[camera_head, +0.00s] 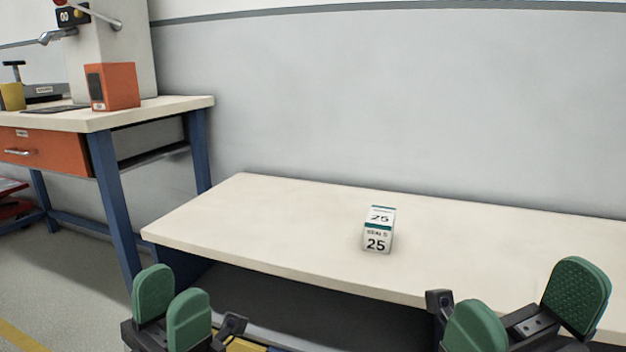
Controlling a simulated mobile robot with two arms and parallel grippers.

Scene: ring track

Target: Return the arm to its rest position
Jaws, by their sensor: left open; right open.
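My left gripper (171,308) is at the lower left, in front of the low bench's near edge. Its two green fingers are apart with nothing between them. My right gripper (525,310) is at the lower right, with its green fingers wide apart and empty. A small white box (377,230) with a teal band and the number 25 stands upright on the low bench (250,215). Both grippers are apart from the box.
A grey wall (400,100) closes the back. Most of the low benchtop is clear.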

